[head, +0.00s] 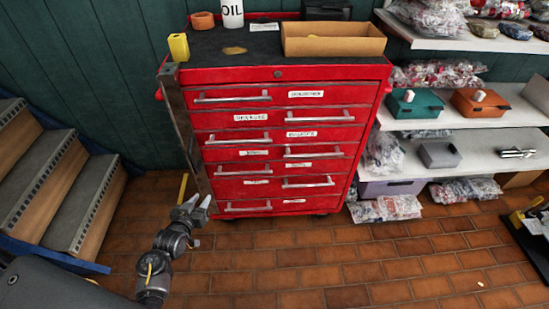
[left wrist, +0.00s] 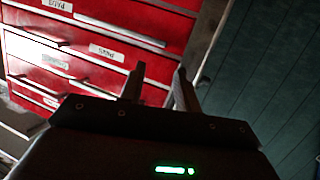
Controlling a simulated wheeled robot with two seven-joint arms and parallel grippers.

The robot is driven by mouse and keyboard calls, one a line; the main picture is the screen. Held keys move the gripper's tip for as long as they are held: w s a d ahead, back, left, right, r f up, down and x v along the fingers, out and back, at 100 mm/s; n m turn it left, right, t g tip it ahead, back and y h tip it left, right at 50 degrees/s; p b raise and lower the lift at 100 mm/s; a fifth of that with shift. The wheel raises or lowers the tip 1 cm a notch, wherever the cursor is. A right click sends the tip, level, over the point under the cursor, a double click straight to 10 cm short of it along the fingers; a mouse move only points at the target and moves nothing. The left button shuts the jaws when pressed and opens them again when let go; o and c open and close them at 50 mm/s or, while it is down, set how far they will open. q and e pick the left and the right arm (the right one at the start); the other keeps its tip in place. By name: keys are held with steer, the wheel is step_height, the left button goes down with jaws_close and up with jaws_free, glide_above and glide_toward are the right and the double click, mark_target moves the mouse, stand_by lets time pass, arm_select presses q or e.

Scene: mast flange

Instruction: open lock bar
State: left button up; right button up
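The lock bar (head: 185,130) is a long dark metal strip running down the left front edge of the red tool cabinet (head: 280,75). In the left wrist view the lock bar (left wrist: 211,45) shows as a grey strip between the red drawers and the green wall. My left gripper (head: 196,206) is low in front of the cabinet, close to the bar's lower end. In the left wrist view its two fingers (left wrist: 158,88) stand apart with nothing seen between them. Whether a finger touches the bar cannot be told. My right gripper is out of view.
Wooden steps (head: 70,190) stand at the left. Shelves with bagged parts and bins (head: 415,103) stand at the right. A cardboard tray (head: 333,46) and a yellow block (head: 179,47) sit on the cabinet top. The brick floor (head: 300,265) in front is clear.

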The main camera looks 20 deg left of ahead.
mark_target(191, 160)
arm_select(q)
steer(key=a+r+t+y+b, duration=0.25)
steer(key=a+r, duration=0.25)
steer(key=r, duration=0.4)
steer(key=shift+t+h, duration=0.25)
steer(key=shift+h, duration=0.1)
steer(key=w, duration=0.3)
steer(key=w+a, duration=0.1)
steer(key=w, duration=0.2)
steer(key=w+b, duration=0.1)
steer(key=w, duration=0.2)
steer(key=shift+a, duration=0.2)
steer(key=shift+w+a, duration=0.1)
steer(key=shift+w, duration=0.55)
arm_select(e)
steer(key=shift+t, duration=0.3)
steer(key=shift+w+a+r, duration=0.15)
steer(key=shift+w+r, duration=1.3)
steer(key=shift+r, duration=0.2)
arm_select(q)
steer(key=shift+c, duration=0.3)
jaws_close()
